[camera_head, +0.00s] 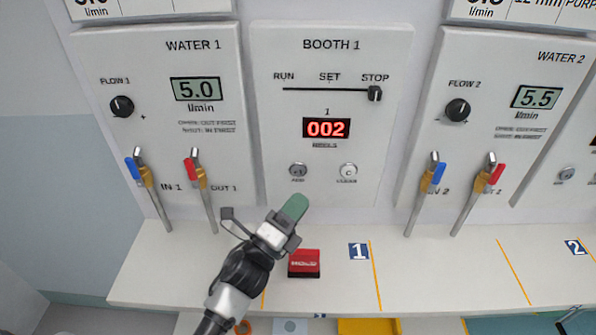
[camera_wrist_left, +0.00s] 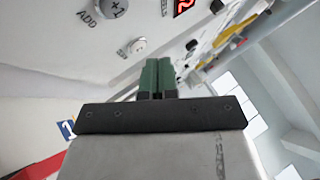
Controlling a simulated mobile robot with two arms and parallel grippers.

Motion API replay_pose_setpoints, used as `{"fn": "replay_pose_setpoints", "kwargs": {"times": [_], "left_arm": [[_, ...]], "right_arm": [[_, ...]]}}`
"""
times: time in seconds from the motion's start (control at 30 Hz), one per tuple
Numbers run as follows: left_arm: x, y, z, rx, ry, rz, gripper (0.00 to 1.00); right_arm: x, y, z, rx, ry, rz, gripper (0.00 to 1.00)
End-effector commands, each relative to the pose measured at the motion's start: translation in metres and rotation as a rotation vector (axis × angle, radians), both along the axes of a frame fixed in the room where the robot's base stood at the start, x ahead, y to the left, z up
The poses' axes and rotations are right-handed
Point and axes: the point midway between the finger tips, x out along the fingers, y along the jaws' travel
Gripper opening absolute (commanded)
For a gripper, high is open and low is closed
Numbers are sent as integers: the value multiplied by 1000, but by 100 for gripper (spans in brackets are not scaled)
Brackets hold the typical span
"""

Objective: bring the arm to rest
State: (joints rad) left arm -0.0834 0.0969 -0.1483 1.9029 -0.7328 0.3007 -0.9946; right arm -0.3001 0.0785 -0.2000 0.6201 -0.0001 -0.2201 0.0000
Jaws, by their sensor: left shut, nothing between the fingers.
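My left gripper (camera_head: 295,207) reaches up from the bottom of the head view, in front of the lower edge of the Booth 1 panel (camera_head: 388,110). Its green fingers are shut and empty. In the left wrist view the two green fingers (camera_wrist_left: 158,76) lie side by side, pointing at the panel's lower part. In the head view the fingertips sit below the ADD button (camera_head: 298,170) and the CLEAR button (camera_head: 348,170). I cannot tell whether they touch anything. My right gripper is not visible.
The Booth 1 slider knob (camera_head: 375,93) stands at STOP and the red display (camera_head: 326,128) reads 002. Water 1 panel (camera_head: 150,75) and Water 2 panel (camera_head: 480,75) carry blue and red-handled valves. A red block (camera_head: 304,264) lies on the white shelf (camera_head: 190,265).

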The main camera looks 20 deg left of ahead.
Motion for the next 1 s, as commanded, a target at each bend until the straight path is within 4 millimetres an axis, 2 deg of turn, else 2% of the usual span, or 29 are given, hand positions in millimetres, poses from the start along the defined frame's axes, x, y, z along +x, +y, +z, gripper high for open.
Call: {"fn": "replay_pose_setpoints", "kwargs": {"times": [0.27,0.37,0.47,0.57,0.7,0.83,1.0], "left_arm": [[0,4,-2,-25,28,13,0],[-3,16,-10,-127,132,55,0],[-11,37,-27,-314,317,133,0],[-29,58,-53,-550,541,229,0],[-68,76,-93,-874,853,382,0],[-113,79,-122,-1113,1099,528,0],[-163,76,-142,-1301,1315,688,0]], "right_arm": [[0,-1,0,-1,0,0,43],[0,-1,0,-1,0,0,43],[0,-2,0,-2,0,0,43],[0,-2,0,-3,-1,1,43],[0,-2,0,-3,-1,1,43],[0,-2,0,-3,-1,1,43],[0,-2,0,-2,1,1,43]]}}
